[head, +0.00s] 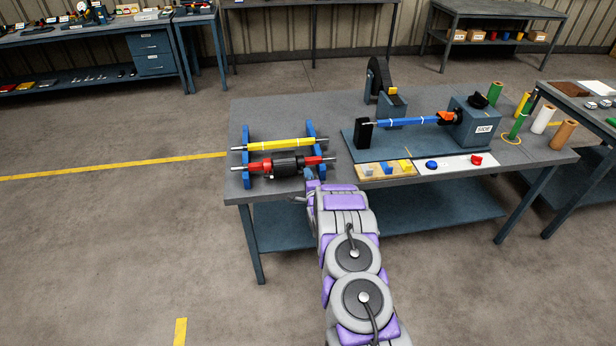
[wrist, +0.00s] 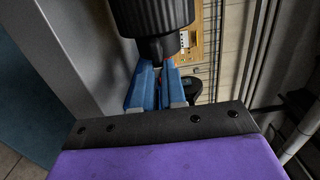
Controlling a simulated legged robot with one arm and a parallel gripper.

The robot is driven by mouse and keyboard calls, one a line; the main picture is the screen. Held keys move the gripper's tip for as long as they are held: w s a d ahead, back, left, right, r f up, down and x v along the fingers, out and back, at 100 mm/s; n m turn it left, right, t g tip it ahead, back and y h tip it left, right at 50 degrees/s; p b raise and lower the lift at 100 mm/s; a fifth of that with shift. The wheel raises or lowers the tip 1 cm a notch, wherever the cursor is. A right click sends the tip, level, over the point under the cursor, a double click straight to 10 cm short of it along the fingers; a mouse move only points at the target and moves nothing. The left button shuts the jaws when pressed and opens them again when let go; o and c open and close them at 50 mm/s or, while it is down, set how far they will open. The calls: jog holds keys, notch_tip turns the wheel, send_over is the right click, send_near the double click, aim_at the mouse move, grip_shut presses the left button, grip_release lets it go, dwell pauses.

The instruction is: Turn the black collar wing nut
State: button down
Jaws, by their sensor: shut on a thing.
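The black ribbed collar (head: 288,164) sits on a red shaft in a blue rack at the table's left front. It also shows large at the top of the wrist view (wrist: 155,14), with a narrower black neck. My gripper (head: 309,175) is at the collar's right front side, mostly hidden behind my arm in the head view. In the wrist view its blue jaws (wrist: 157,85) are closed together just below the neck. They are shut on the black collar wing nut, which is mostly hidden between them.
A yellow roller (head: 275,144) lies behind in the blue rack (head: 246,160). To the right are a blue roller (head: 408,122) on a stand, a box marked SIDE (head: 482,128) and a wooden tray (head: 402,175) of small parts. The floor left of the table is clear.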

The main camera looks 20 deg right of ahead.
jog(key=shift+f, duration=0.15)
jog(key=c, duration=1.2)
grip_release()
jog(key=p+v, duration=0.3)
jog(key=v, duration=1.4)
jog(key=shift+s, duration=0.15)
